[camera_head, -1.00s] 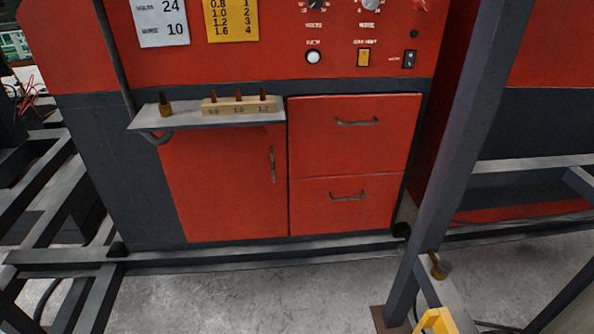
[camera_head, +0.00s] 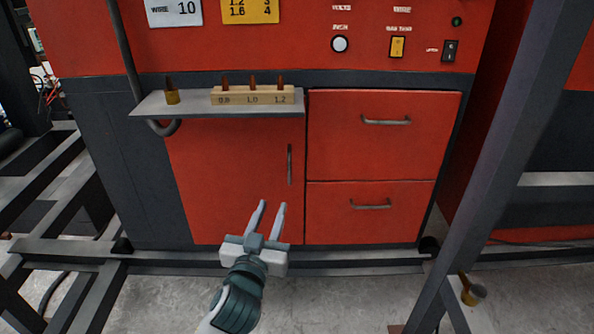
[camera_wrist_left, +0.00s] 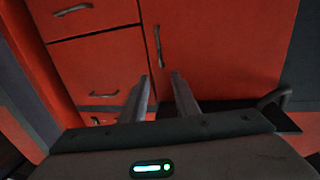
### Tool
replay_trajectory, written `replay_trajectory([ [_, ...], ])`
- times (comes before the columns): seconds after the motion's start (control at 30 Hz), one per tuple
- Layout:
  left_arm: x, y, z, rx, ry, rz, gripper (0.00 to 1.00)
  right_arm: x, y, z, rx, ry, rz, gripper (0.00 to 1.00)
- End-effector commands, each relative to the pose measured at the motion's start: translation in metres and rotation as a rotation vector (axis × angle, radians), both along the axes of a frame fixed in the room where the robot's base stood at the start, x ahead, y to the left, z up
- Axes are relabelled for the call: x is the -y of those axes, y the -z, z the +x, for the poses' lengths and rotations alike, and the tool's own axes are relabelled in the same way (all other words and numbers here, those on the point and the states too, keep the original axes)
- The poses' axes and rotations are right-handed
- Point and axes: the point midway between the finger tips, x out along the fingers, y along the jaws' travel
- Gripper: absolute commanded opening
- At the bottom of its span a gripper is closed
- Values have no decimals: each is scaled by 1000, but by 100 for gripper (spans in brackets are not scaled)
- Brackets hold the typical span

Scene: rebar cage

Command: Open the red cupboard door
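The red cupboard door (camera_head: 230,185) is shut, at the lower left of the red machine front. Its dark upright handle (camera_head: 289,165) is near the door's right edge. My left gripper (camera_head: 268,206) is open and empty, in front of the lower part of the door, below and a little left of the handle in the head view. In the left wrist view the handle (camera_wrist_left: 158,46) shows ahead of the two open fingers (camera_wrist_left: 162,76), apart from them. My right gripper is not in view.
Two red drawers (camera_head: 377,135) with level handles are right of the door. A grey shelf (camera_head: 190,108) with a wooden tip block (camera_head: 252,96) and a brass tip (camera_head: 172,92) juts out above it. A slanted grey post (camera_head: 500,180) stands at right.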

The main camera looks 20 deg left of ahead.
Motion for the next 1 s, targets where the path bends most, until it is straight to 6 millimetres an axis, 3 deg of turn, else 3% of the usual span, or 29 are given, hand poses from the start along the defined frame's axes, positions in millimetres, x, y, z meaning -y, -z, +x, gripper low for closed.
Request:
replay_trajectory([
  [0.33,0,0,2,-2,1,1,28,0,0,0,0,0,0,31],
  [0.53,-1,0,14,-1,1,3,28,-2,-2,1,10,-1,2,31],
  [1.0,-7,-1,89,-2,0,4,28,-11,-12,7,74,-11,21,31],
])
